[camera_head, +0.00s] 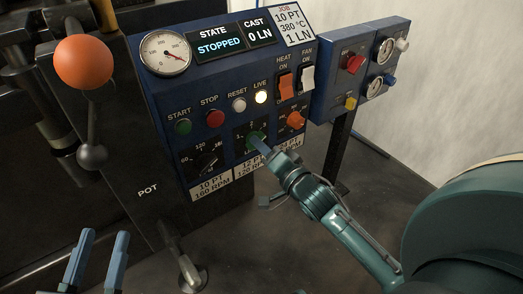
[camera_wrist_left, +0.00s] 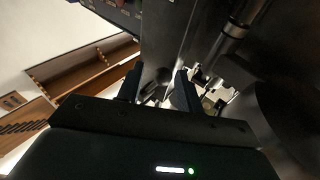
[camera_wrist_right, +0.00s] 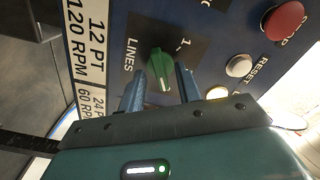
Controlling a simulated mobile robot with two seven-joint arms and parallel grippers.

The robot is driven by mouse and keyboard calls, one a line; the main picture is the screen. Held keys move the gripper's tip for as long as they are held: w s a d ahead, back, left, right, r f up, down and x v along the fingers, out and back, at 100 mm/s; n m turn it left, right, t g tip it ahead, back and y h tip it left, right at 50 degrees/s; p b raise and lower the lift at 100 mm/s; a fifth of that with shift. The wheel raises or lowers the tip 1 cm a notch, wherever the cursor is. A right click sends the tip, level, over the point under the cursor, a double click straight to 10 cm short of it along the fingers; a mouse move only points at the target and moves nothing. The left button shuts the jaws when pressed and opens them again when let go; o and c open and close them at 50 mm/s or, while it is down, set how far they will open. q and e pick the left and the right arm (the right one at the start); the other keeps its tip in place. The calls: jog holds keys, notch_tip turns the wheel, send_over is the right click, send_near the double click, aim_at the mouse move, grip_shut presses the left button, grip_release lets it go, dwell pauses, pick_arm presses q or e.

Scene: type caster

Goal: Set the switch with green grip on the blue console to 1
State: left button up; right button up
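The blue console (camera_head: 150,85) stands at the upper middle of the head view. Its switch with green grip (camera_head: 255,138) sits on a black plate in the lower row, partly hidden by my right gripper (camera_head: 260,146). In the right wrist view the green grip (camera_wrist_right: 160,65) lies between the two fingers of my right gripper (camera_wrist_right: 160,82), with a small gap visible beside it. A pale mark shows near the grip's lower end; which number it points to is unclear. My left gripper (camera_head: 98,245) is open and empty at the lower left, away from the console.
An orange knob (camera_head: 295,120) sits right of the green grip and a black dial (camera_head: 200,162) to its left. Push buttons, including the red STOP button (camera_head: 215,118), line the row above. An orange ball on a lever (camera_head: 83,62) stands left. A smaller blue box (camera_head: 350,75) is right.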

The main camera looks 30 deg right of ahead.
jog(key=shift+w, duration=0.35)
jog(key=shift+c, duration=0.3)
grip_shut()
